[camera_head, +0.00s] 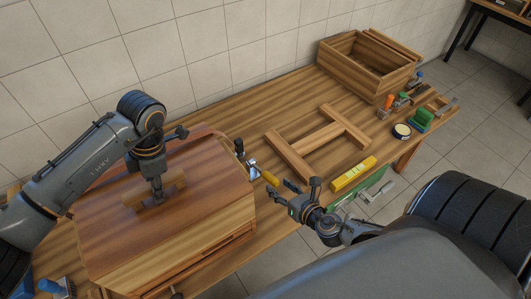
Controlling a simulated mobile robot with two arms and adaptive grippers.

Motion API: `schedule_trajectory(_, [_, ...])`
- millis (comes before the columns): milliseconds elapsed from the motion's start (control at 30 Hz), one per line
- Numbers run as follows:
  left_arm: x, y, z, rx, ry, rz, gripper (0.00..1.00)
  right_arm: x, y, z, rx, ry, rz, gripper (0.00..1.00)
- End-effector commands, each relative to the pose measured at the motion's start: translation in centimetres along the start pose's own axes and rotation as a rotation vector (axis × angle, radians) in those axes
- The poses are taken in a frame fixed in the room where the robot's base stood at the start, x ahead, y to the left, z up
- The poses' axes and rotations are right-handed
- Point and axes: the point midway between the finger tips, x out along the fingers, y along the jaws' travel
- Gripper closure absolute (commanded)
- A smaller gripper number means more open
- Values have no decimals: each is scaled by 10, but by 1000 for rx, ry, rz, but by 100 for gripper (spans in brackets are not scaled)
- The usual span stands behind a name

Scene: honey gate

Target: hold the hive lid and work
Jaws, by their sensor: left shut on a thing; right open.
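The hive lid (185,222) is a wide wooden panel on top of a wooden hive box (215,245) at the left of the bench. A wooden handle bar (172,189) stands on the lid. My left gripper (157,193) points down and is shut on that handle bar. Its fingertips are partly hidden against the wood. I cannot tell whether the lid is raised at all. My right gripper (296,194) is open and empty, over the front edge of the bench, right of the hive box.
An open wooden box (345,68) stands at the back right near small tools. The back middle of the bench is clear.

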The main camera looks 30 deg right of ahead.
Motion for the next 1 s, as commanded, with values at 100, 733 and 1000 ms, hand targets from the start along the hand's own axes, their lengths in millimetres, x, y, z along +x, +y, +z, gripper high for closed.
schedule_trajectory(100, [0, 0, 0, 0, 0, -1, 100, -7, 0, 0, 0, 0, 0, 52])
schedule_trajectory(733, [0, 0, 0, -1, 1, 0, 100, 16, 0, 29, 38, -32, -63, 52])
schedule_trajectory(1000, [0, 0, 0, -1, 1, 1, 100, 63, -3, 72, 97, 56, -242, 52])
